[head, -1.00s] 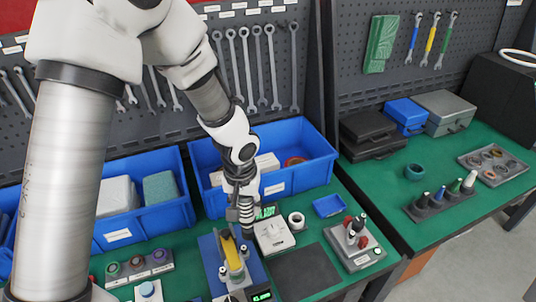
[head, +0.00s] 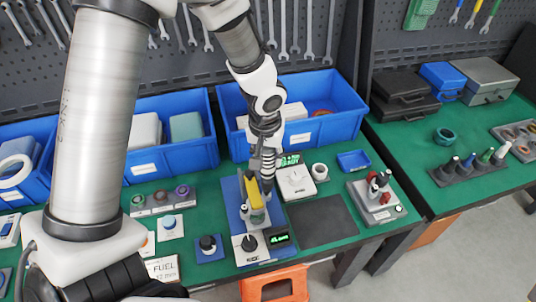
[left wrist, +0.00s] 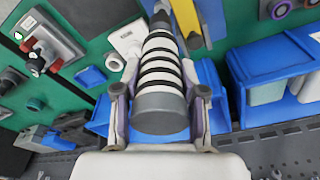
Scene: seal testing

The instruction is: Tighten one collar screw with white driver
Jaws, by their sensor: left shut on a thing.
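My left gripper (head: 266,148) points down over the blue-based fixture (head: 229,190) with a yellow part (head: 254,193). It is shut on the white driver (left wrist: 160,75), a pale handle with dark bands and a grey end cap. In the left wrist view the fingers (left wrist: 160,100) hold the handle on both sides. The driver's lower end and the collar screws are hidden or too small to make out, so I cannot tell whether they touch. My right gripper is not in view.
Blue bins (head: 345,122) stand behind the fixture. A white dial unit (head: 296,182) and a grey block with red knobs (head: 376,212) are to the right. A dark mat (head: 322,222) lies clear between. A small display (head: 279,239) and black knob (head: 249,243) sit in front.

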